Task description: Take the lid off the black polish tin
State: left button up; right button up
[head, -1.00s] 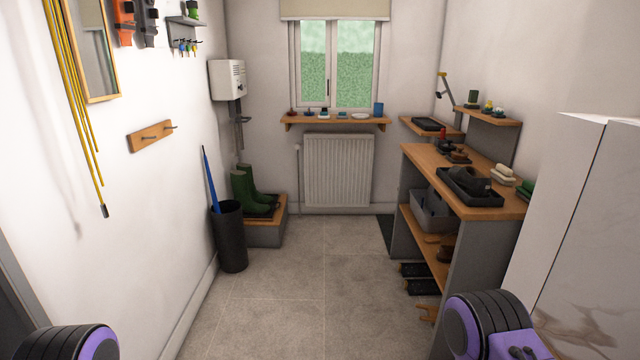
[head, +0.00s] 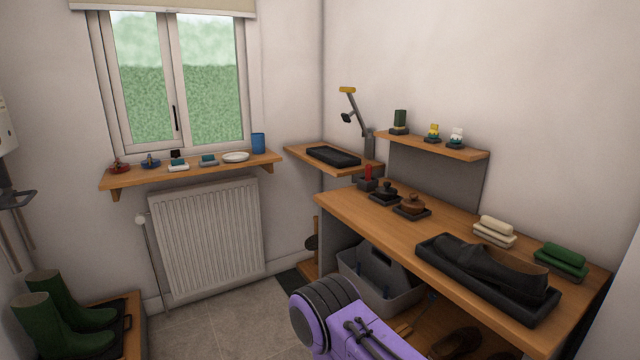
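The black polish tin (head: 386,190) sits on a small dark tray toward the far end of the wooden bench top (head: 460,240). A knob-like top shows on it; at this size I cannot make out the lid's edge. A brown tin (head: 412,203) of similar shape stands on its own dark tray just to its right and nearer. A purple and black part of my own arm shows low in the middle, in front of the bench. Neither of my grippers is in view.
A dark holder with a red item (head: 368,178) stands beyond the black tin. A grey caddy (head: 382,280) sits below. Some floor left of the bench is clear.

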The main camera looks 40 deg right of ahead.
aim_at(386, 190)
jog(key=i, duration=1.55)
jog(key=z, duration=1.95)
